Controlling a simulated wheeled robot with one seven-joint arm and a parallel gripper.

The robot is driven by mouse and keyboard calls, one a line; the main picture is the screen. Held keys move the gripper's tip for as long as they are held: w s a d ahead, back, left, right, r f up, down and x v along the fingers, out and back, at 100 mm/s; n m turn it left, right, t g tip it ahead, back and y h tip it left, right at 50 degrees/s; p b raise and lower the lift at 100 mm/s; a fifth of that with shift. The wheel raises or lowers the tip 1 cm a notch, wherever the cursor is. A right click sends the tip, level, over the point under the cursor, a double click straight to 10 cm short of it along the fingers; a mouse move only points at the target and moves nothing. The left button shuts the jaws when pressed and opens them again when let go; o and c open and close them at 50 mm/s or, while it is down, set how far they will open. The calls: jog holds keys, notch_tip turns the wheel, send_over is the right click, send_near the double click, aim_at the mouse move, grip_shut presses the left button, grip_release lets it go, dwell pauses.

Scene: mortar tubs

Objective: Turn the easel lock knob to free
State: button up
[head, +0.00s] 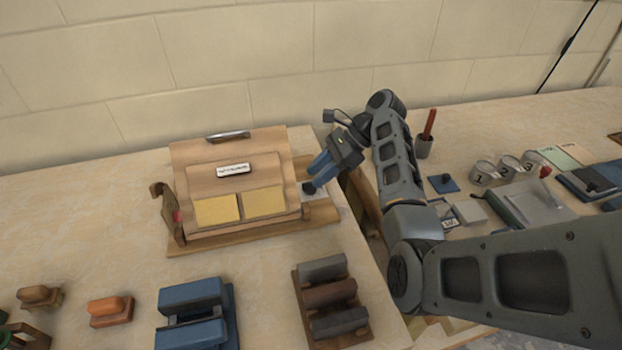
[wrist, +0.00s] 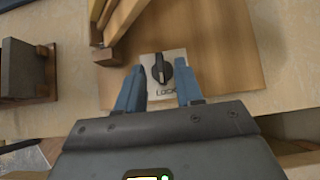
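The easel (head: 190,155) is a tilted wooden board on a wooden base, with two yellow sheets and a small white label on it. At its right side, the black lock knob (head: 308,187) sits on a pale plate. In the wrist view the knob (wrist: 158,69) shows a bar-shaped grip, with the word "LOCK" partly visible below it on the plate (wrist: 174,58). My gripper (head: 316,178) is open at the knob. In the wrist view its blue fingers (wrist: 159,72) stand apart on either side of the knob, with gaps between.
A blue block holder (head: 195,300) and a rack of dark rollers (head: 330,295) stand in front of the easel. A gap separates this table from the right one, which holds numbered cups (head: 482,174) and a red-handled pot (head: 424,147). Bare tabletop lies left of the easel.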

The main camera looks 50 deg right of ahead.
aim_at(308, 183)
jog(key=shift+x, duration=1.5)
jog(key=shift+s, duration=0.1)
grip_shut()
